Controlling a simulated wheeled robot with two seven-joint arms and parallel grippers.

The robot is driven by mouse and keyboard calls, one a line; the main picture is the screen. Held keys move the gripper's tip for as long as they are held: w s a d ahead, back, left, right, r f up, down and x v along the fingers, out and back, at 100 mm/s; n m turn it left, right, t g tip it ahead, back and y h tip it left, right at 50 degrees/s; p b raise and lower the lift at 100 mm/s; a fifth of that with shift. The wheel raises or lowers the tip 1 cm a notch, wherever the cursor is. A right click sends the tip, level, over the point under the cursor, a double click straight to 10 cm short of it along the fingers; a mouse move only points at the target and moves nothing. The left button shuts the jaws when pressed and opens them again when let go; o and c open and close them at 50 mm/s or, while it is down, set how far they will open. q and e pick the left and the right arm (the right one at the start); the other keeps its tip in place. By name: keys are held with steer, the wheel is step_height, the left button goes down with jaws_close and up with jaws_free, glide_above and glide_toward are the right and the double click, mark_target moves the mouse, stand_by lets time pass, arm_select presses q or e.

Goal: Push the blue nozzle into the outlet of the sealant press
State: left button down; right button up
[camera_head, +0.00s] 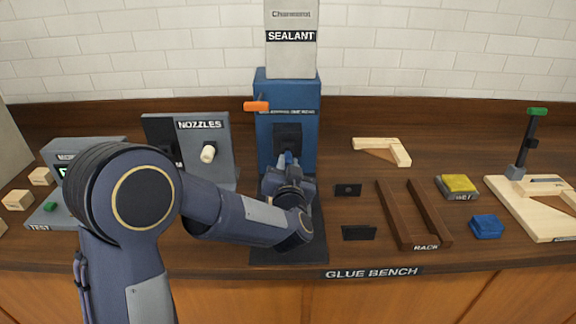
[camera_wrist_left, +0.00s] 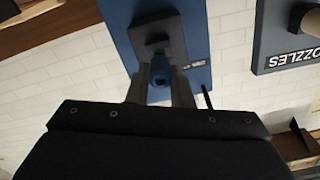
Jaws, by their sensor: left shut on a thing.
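The sealant press (camera_head: 300,95) is a tall blue housing at the back centre, with a grey SEALANT cartridge (camera_head: 291,60) on top and an orange lever (camera_head: 256,106) at its left. Its dark outlet block (camera_head: 288,132) faces me, and also shows in the left wrist view (camera_wrist_left: 150,27). My left gripper (camera_head: 287,165) is shut on the blue nozzle (camera_wrist_left: 160,72), right in front of the outlet block. In the wrist view the nozzle sits between the two grey fingers and overlaps the block. I cannot tell whether it is seated. My right gripper is out of view.
The NOZZLES board (camera_head: 220,150) with a white nozzle (camera_head: 208,153) stands left of the press. Right of it lie a wooden corner piece (camera_head: 385,148), the brown rack (camera_head: 425,215), a yellow-topped sponge (camera_head: 458,185), a blue block (camera_head: 486,226) and a wooden clamp board (camera_head: 530,215).

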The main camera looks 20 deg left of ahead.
arm_select(q)
steer(key=shift+x, duration=1.35)
stand_by(0.5)
steer(key=c, duration=1.2)
jaws_free()
steer(key=shift+s, duration=0.1)
steer(key=v, duration=0.7)
steer(key=shift+s+d+b, duration=0.15)
steer(key=shift+s+b, duration=0.2)
steer(key=shift+b, duration=0.1)
